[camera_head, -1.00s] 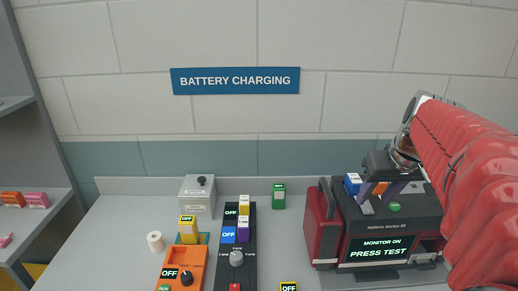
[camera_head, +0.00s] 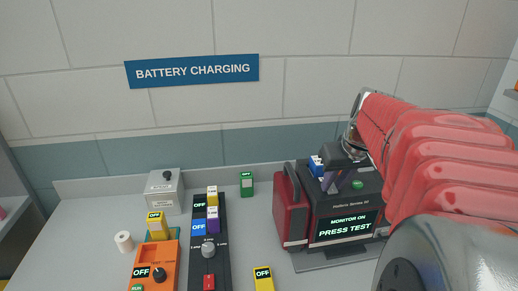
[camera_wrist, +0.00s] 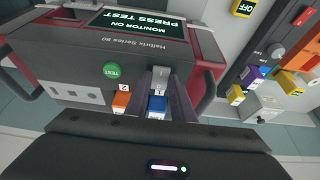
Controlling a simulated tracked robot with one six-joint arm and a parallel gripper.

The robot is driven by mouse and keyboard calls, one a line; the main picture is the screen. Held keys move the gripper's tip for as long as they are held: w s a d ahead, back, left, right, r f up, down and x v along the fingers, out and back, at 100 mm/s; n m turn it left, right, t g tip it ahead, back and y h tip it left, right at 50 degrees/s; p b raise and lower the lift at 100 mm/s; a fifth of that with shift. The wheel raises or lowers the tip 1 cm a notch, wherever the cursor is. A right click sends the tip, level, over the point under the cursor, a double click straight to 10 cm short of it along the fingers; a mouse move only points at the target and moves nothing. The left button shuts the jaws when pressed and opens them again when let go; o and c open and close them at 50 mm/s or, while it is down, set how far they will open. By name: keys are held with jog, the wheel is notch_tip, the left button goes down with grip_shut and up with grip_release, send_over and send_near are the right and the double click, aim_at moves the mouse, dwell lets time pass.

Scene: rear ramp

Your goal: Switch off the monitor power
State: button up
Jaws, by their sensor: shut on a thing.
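The monitor (camera_head: 350,203) is a dark box with red sides on the bench, right of centre. Its screen (camera_head: 347,227) reads "MONITOR ON PRESS TEST". My gripper (camera_head: 330,184) is down on the monitor's top. In the wrist view, its purple fingers (camera_wrist: 163,82) stand on either side of the grey knob, shut on it. The blue block is nearer the palm. The head view hides the knob.
Left of the monitor are a green block (camera_head: 247,185), a black strip (camera_head: 209,265) with coloured blocks and a dial, an orange box (camera_head: 155,262), a yellow block (camera_head: 263,280) and a grey box (camera_head: 165,190).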

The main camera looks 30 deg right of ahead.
grip_shut()
jog(key=shift+w+d+r+g+y, duration=0.1)
jog(key=shift+w+g+y, duration=0.15)
jog(key=shift+g, duration=0.4)
jog(key=shift+w+g+y, duration=0.15)
jog(key=shift+w+g, duration=0.05)
jog(key=shift+g, duration=0.45)
jog(key=o, duration=0.7)
grip_release()
jog(key=shift+r, duration=0.1)
